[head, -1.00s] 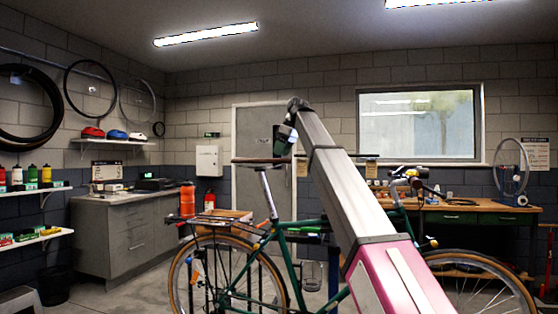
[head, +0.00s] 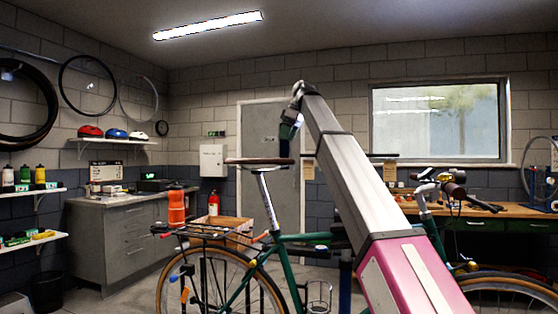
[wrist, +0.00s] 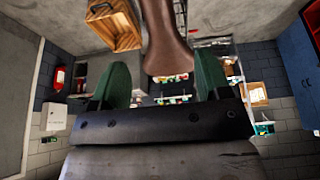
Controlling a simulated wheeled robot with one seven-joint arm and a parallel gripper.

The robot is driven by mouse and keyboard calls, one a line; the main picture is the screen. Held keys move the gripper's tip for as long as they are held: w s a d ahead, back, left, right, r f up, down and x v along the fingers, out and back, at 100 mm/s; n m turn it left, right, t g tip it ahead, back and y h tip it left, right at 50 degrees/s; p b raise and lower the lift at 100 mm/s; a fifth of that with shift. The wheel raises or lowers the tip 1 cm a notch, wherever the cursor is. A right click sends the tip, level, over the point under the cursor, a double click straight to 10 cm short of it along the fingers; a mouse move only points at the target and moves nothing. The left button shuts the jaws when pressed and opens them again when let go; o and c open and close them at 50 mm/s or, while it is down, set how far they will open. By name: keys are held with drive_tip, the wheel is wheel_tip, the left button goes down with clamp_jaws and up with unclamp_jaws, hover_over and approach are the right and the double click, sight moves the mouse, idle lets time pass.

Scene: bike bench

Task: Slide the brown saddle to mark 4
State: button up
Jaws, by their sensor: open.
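The brown saddle (head: 245,161) sits level on top of the silver seat post (head: 267,200) of a green bike (head: 292,268). Small dark markings run along the post, but I cannot read a number 4. My gripper (head: 288,145) is at the saddle's right end, in front of the door. In the wrist view, the saddle (wrist: 166,40) reaches in from the top, its rounded end between the two green fingers (wrist: 162,85).
The handlebar (head: 440,185) is to the right. A grey cabinet (head: 118,245) and a wooden workbench (head: 490,211) stand behind.

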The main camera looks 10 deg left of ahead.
drive_tip(key=x, duration=1)
drive_tip(key=shift+f, duration=0.1)
drive_tip(key=c, duration=1.3)
drive_tip(key=shift+d+f, duration=0.25)
drive_tip(key=shift+f, duration=0.5)
drive_tip(key=shift+d+f, duration=0.25)
drive_tip(key=shift+f, duration=0.5)
drive_tip(key=o, duration=1.3)
drive_tip(key=shift+r, duration=0.1)
drive_tip(key=v, duration=1)
drive_tip(key=shift+r, duration=0.3)
drive_tip(key=shift+d+r, duration=0.1)
drive_tip(key=shift+s, duration=0.1)
